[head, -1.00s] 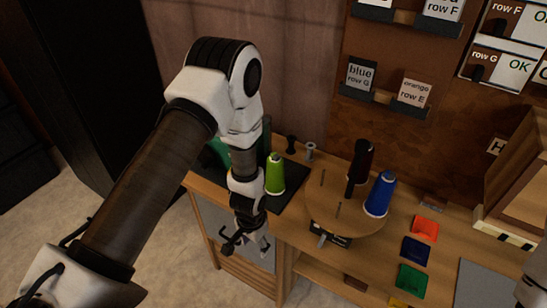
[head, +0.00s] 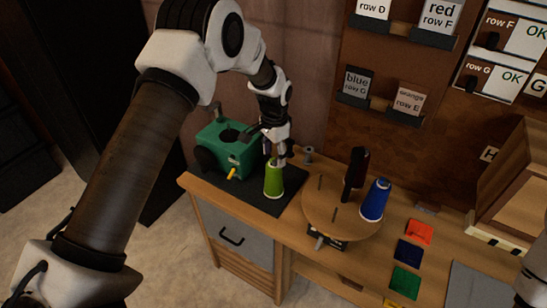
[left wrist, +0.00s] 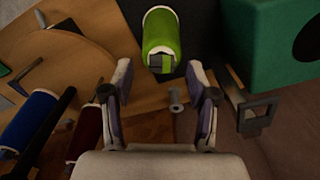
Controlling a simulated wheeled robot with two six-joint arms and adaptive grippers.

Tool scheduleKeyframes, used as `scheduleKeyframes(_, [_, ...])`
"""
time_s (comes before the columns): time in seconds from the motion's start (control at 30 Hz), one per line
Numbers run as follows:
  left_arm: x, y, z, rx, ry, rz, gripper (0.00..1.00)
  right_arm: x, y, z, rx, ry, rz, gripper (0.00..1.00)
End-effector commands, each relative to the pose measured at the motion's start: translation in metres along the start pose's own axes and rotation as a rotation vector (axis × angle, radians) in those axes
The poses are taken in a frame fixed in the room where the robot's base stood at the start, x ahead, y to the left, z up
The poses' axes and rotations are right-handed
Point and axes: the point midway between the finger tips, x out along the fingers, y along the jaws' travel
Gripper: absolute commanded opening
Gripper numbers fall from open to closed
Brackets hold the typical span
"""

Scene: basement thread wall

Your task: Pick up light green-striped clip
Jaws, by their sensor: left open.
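A light green thread cone (head: 273,180) stands upright on the dark mat. It also shows in the left wrist view (left wrist: 161,30). A small grey piece with green on it (left wrist: 161,63) shows at the cone's near end in the left wrist view; I cannot tell for sure that it is the striped clip. My left gripper (head: 276,158) is close to the cone's top. In the left wrist view its open fingers (left wrist: 160,75) lie on either side of the cone's near end, with nothing held. My right gripper is not in view.
A green machine (head: 232,150) stands just left of the cone. A round wooden turntable (head: 325,215) holds a blue cone (head: 376,200) and a dark red one (head: 357,170). A grey peg (head: 308,155) stands behind. Coloured patches lie at right.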

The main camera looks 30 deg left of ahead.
Motion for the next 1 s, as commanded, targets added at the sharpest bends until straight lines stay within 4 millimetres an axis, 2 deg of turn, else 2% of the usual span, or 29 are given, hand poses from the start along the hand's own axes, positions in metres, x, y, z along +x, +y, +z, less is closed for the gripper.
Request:
scheduleKeyframes(0.1, [0.0121,0.0002,0.0001,0.0,0.0,0.0,0.58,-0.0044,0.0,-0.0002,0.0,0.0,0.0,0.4])
scheduleKeyframes(0.27, [0.0139,0.0001,-0.0004,0.0,0.002,-0.001,0.58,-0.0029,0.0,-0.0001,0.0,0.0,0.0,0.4])
scheduleKeyframes(0.3, [0.0139,0.0001,-0.0003,0.0,0.002,-0.001,0.55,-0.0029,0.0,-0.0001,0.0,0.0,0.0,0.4])
scheduleKeyframes(0.33, [0.0139,0.0001,-0.0003,0.0,0.001,-0.001,0.44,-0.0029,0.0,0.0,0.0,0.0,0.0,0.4])
scheduleKeyframes(0.47, [0.0139,0.0002,-0.0003,0.0,0.001,-0.001,0.17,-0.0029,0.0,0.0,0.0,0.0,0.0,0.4])
scheduleKeyframes(0.87, [0.0134,0.0002,-0.0002,0.0,0.001,-0.001,0.16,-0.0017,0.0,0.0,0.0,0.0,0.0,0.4])
scheduleKeyframes(1.0, [0.0055,-0.0002,-0.001,0.0,0.004,-0.002,0.16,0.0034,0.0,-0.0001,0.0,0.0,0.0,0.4])
